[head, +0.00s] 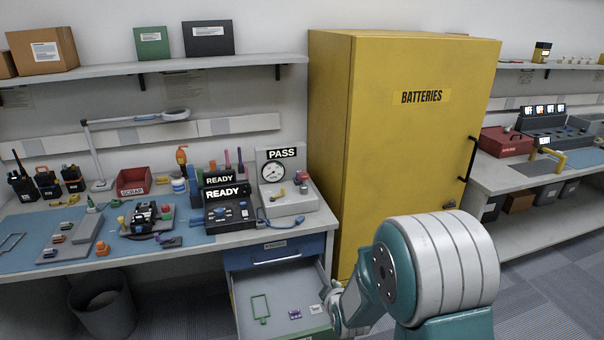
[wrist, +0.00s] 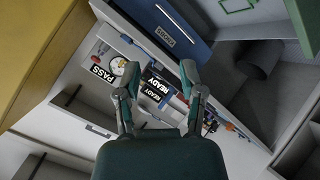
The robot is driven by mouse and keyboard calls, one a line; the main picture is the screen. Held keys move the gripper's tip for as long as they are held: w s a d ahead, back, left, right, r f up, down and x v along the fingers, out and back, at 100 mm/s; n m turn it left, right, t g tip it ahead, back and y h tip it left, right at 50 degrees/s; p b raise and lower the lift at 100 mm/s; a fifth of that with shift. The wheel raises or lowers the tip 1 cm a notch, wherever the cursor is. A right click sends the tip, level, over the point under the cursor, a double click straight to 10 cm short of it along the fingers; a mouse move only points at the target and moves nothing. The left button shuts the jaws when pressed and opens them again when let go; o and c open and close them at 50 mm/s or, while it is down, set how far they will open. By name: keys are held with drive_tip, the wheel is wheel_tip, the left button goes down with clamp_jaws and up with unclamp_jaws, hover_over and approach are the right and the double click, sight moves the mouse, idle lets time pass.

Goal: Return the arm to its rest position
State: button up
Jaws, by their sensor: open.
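My arm's teal and white joint fills the lower right of the head view, in front of the yellow battery cabinet (head: 400,150). The arm reaches left and down toward the open drawer (head: 270,318) under the bench. In the wrist view my gripper (wrist: 159,72) has its two fingers spread apart with nothing between them. Behind the fingers, the bench with its PASS and READY displays appears tilted. The open drawer also shows in the wrist view (wrist: 225,18) at the top. The gripper's fingertips are hard to make out in the head view.
The drawer holds a green frame (head: 260,308) and small parts. The workbench (head: 130,262) carries a PASS gauge tester (head: 283,185), a READY unit (head: 228,210), radios and a lamp. A bin (head: 103,305) stands below. A second bench (head: 520,170) is at right; carpet lies open before it.

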drive_tip(key=s+d+r+m+g, duration=0.1)
drive_tip(key=s+r+m, duration=0.1)
drive_tip(key=r, duration=0.3)
drive_tip(key=s+d+r+m, duration=0.1)
drive_tip(key=s+d+r, duration=0.15)
drive_tip(key=r, duration=0.25)
drive_tip(key=s+d+r+m+g+h, duration=0.1)
drive_tip(key=s+r+m, duration=0.3)
drive_tip(key=s, duration=0.9)
drive_tip(key=s+d+r+m+g, duration=0.3)
drive_tip(key=s+r, duration=0.5)
drive_tip(key=s, duration=0.5)
drive_tip(key=shift+s+d+r+m+h, duration=0.15)
drive_tip(key=shift+d+r+m+h, duration=0.2)
drive_tip(key=shift+m, duration=0.45)
